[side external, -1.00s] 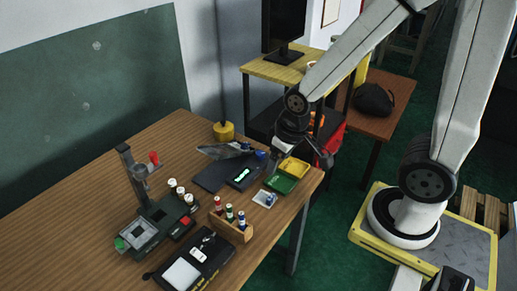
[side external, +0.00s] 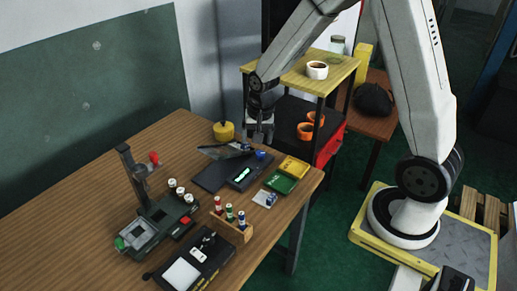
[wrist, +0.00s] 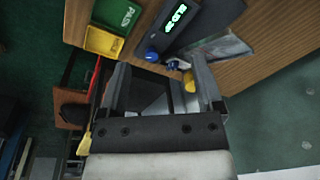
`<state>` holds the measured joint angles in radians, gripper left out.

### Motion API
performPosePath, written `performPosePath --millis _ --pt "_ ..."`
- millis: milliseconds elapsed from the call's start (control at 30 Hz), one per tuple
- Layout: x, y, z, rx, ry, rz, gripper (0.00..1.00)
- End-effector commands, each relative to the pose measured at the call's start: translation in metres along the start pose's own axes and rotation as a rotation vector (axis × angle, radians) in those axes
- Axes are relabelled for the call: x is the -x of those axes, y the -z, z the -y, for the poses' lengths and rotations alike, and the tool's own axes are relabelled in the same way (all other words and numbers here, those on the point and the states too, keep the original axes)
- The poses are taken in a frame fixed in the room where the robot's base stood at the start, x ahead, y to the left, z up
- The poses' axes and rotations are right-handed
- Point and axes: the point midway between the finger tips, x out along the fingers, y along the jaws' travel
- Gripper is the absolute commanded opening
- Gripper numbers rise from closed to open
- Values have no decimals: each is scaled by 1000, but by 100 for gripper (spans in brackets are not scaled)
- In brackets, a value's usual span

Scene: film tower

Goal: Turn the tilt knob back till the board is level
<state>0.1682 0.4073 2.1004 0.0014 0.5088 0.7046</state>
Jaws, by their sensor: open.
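The blue tilt knob (side external: 261,155) is at the right end of a dark unit with a lit green display (side external: 241,174). My gripper (side external: 262,137) points down just above the knob, open and empty. I cannot tell contact.
A green tray (side external: 279,182) marked PASS and a yellow tray (side external: 294,166) lie right of the unit, near the table edge. A rack of coloured bottles (side external: 231,228) and a dark-green device (side external: 160,221) stand in front. A yellow-based post (side external: 223,131) stands behind.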

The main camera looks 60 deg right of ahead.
Motion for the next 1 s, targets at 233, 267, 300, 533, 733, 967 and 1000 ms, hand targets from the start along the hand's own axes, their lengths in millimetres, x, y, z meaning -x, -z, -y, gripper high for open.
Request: performPosePath --millis 233,267,300,533,733,967,1000 --pt "-36 56 0 -406 -45 29 84" --pt "-41 62 -1 -455 -51 31 84" --pt "-48 70 -2 -521 -59 34 84" --pt "-86 113 -15 -887 -106 46 84" --pt "-110 136 -27 -1115 -137 48 84" --pt "-119 144 -32 -1200 -148 47 84" --pt "-119 144 -32 -1201 -148 47 84"
